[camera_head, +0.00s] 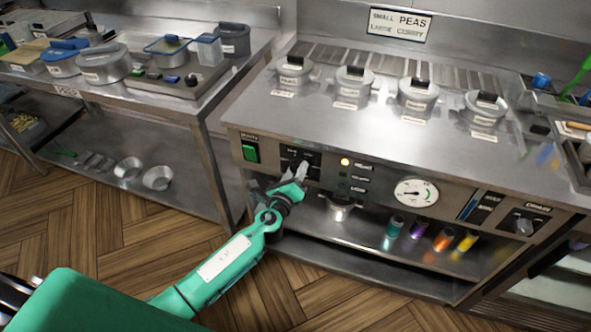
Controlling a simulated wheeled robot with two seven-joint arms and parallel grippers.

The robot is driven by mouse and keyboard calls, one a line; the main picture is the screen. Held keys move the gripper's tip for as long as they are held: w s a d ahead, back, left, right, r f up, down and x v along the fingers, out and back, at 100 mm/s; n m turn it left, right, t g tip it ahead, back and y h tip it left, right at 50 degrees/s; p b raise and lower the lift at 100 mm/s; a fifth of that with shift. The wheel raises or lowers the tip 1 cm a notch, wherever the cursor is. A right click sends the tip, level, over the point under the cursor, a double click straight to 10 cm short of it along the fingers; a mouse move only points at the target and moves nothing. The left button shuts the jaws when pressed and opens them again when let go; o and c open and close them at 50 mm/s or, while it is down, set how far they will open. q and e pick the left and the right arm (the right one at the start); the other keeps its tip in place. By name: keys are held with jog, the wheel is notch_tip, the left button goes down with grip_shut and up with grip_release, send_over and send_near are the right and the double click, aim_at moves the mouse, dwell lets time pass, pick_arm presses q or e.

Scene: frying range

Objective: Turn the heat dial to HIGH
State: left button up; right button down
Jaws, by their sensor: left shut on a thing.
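The heat dial's black panel (312,156) is on the range front, left of the lit amber lamp. My left gripper (301,171) is at this panel, its arm coming up from the lower left. It is shut on the dial. The fingers cover most of the dial, so its pointer and setting cannot be read. The small panel lettering is too blurred to read. My right gripper is not in view.
A green switch (250,151) is left of the panel, a round gauge (415,192) to its right. Another knob (523,226) is at far right. Lidded pots (352,85) stand on top. A metal cup (340,210) and coloured cylinders (443,240) are on the shelf below.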

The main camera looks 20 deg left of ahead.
pick_arm(q)
jog(key=shift+m, duration=0.6)
jog(key=shift+m+p, duration=0.65)
jog(key=shift+m, duration=0.25)
jog(key=m+p, duration=0.1)
jog(key=m, duration=0.2)
jog(key=shift+m+p, duration=0.3)
jog(key=shift+p, duration=0.1)
jog(key=m+p, duration=0.2)
jog(key=m, duration=0.1)
jog(key=shift+s+m, duration=0.1)
jog(key=shift+m, duration=0.2)
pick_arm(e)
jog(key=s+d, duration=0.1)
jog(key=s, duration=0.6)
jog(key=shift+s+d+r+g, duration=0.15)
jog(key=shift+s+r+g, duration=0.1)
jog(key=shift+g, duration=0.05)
pick_arm(q)
jog(key=shift+f+m, duration=0.1)
jog(key=shift+m, duration=0.2)
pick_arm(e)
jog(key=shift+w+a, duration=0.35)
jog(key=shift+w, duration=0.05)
